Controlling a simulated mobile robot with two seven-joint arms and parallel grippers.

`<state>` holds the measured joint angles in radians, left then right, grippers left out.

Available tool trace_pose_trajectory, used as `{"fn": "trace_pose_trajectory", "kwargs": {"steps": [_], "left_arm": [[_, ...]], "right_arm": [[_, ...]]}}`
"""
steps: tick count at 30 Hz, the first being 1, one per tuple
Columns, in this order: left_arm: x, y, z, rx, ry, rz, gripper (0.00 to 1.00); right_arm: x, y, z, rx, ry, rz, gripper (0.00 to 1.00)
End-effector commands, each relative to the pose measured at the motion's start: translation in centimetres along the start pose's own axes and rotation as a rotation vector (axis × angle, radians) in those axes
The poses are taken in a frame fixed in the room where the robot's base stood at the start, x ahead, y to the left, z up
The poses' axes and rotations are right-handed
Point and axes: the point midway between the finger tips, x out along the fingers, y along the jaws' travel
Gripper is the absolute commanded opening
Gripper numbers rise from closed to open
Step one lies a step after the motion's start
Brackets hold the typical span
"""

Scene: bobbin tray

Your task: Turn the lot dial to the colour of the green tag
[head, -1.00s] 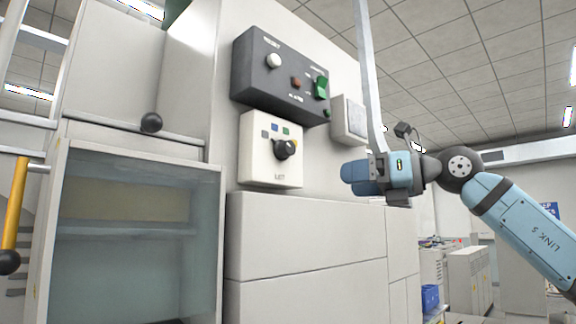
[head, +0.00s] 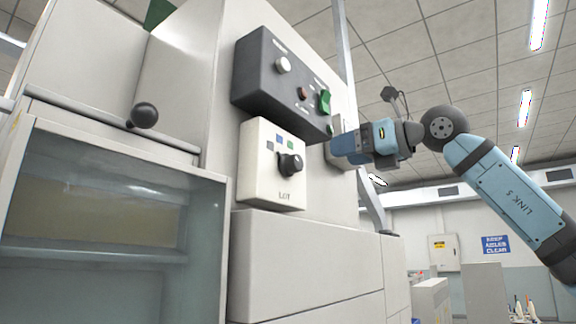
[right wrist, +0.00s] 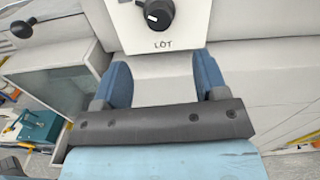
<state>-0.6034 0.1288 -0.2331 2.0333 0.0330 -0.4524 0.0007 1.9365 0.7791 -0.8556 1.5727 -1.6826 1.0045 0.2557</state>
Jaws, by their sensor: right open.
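The lot dial (head: 290,165) is a black knob on a white box marked LOT (head: 256,190), fixed to the machine front. Small grey, blue and green patches sit above the knob; its pointer setting is too small to read. The dial also shows at the top of the right wrist view (right wrist: 158,14). My right gripper (head: 336,151) is open and empty, to the right of the dial in the head view. In the right wrist view its blue fingers (right wrist: 162,80) are apart, with the dial beyond them. I cannot make out a green tag. My left gripper is not in view.
A dark control panel (head: 255,85) with a white knob, a red-brown button and a green switch (head: 324,101) juts out above the dial box. A glass-fronted cabinet (head: 100,210) with a black ball knob (head: 144,115) stands at left.

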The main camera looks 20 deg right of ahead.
Motion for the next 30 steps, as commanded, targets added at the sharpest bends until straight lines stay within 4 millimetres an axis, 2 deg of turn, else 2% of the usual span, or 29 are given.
{"fn": "trace_pose_trajectory", "kwargs": {"steps": [6,15,21,30], "left_arm": [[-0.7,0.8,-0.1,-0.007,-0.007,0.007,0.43],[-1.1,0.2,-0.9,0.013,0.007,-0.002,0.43],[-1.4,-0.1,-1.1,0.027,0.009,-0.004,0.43],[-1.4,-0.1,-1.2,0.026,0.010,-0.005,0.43]], "right_arm": [[4.5,0.2,0.1,0.000,0.004,0.003,0.66],[10.3,0.2,0.1,-0.001,0.002,0.003,0.66],[12.3,0.1,0.0,-0.001,0.002,0.002,0.66],[12.6,0.1,-0.1,-0.001,0.001,0.001,0.66]]}}
